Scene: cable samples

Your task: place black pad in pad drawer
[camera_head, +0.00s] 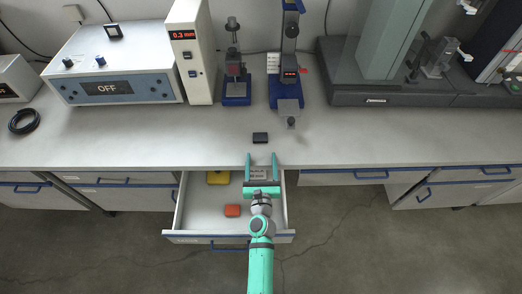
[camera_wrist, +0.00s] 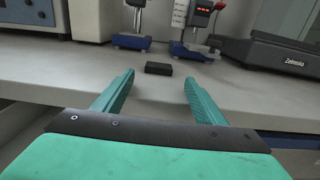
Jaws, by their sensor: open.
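The black pad (camera_head: 260,138) is a small dark block lying flat on the grey bench top near its front edge. It also shows in the wrist view (camera_wrist: 158,69), ahead of and between my fingertips. My gripper (camera_head: 262,156) is open and empty, its two green fingers pointing at the pad from in front of the bench edge, apart from the pad. The pad drawer (camera_head: 194,213) is pulled out below the bench, under my arm. In it lie a yellow pad (camera_head: 218,178), an orange-red pad (camera_head: 232,210) and a grey piece (camera_head: 259,173), partly hidden by my gripper.
Blue-based test stands (camera_head: 236,88) and (camera_head: 287,92) stand behind the pad. A small dark knob-like item (camera_head: 291,122) is right of it. A box marked OFF (camera_head: 112,72) is at left, a dark-based machine (camera_head: 375,98) at right. The bench around the pad is clear.

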